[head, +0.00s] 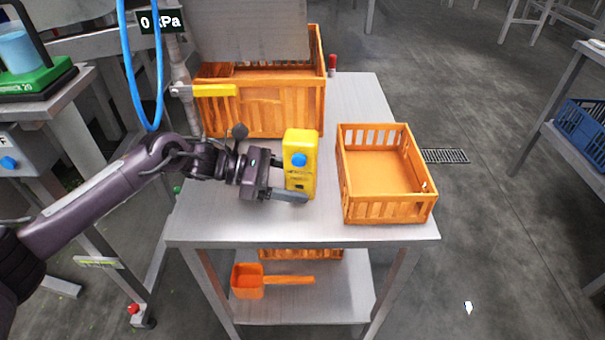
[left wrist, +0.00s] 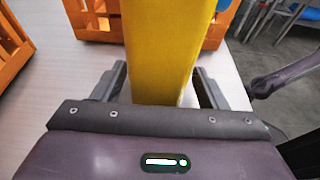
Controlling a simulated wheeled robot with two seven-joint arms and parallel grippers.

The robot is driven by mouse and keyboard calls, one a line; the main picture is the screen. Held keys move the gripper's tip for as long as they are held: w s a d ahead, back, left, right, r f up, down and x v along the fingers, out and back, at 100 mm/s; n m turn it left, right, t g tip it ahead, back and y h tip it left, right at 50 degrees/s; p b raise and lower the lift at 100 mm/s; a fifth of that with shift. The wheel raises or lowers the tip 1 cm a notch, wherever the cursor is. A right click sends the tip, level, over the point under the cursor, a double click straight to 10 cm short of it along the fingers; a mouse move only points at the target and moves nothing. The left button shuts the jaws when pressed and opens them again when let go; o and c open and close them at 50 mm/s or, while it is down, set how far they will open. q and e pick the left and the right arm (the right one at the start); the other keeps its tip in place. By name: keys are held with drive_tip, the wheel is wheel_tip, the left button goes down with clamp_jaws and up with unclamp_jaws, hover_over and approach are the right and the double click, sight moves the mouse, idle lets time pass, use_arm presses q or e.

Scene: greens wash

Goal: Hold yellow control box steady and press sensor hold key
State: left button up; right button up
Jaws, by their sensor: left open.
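The yellow control box (head: 301,172) stands upright on the metal table, with a round blue button (head: 299,160) high on its front face and a small dark marking lower down. My left gripper (head: 284,179) is at the box's left side, with its fingers reaching to either side of the box. In the left wrist view the box (left wrist: 165,50) rises between the open fingers (left wrist: 160,88), with a gap showing at each finger. I cannot tell which part is the sensor hold key. My right gripper is not in the head view; a dark arm link shows at the right of the wrist view.
An empty orange crate (head: 387,213) stands right of the box. A taller orange crate (head: 262,109) stands behind it. A yellow-handled pipe (head: 215,90) and blue hose (head: 130,70) hang at the back left. An orange scoop (head: 250,281) lies on the lower shelf.

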use_arm(q)
drive_tip(key=shift+d, duration=0.2)
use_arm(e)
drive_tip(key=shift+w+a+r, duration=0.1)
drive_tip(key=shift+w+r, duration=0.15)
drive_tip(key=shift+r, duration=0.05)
use_arm(q)
drive_tip(key=c, duration=0.8)
drive_tip(key=shift+o, duration=0.2)
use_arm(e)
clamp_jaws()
use_arm(q)
drive_tip(key=shift+f, duration=0.1)
idle(0.7)
